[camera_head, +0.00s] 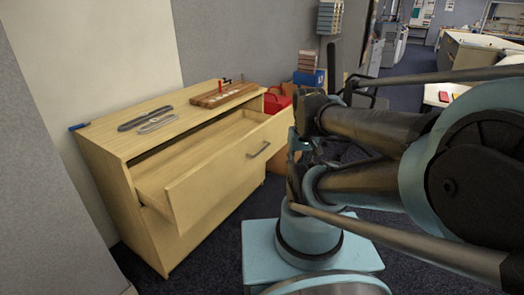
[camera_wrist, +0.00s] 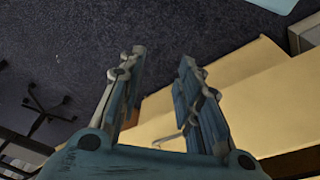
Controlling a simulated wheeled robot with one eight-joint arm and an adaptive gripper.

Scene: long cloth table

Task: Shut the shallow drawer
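A light wood cabinet (camera_head: 150,235) stands at the left in the head view. Its upper, shallow drawer (camera_head: 225,170) is pulled well out, and the inside looks empty. A grey bar handle (camera_head: 259,149) is on the right part of the drawer front. In the wrist view my gripper (camera_wrist: 159,62) is open, its two fingers apart with nothing between the tips. Pale wood (camera_wrist: 265,100) shows behind and to the right of the fingers, with a light handle-like bar (camera_wrist: 168,140) between the finger bases. I cannot tell whether the gripper touches the drawer.
Two dark grey flat tools (camera_head: 147,120) and a wooden block with a red item (camera_head: 224,95) lie on the cabinet top. A red container (camera_head: 276,102) stands behind the cabinet. Dark carpet (camera_head: 215,240) is clear in front. Wheeled chair legs (camera_wrist: 45,110) show at the wrist view's left.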

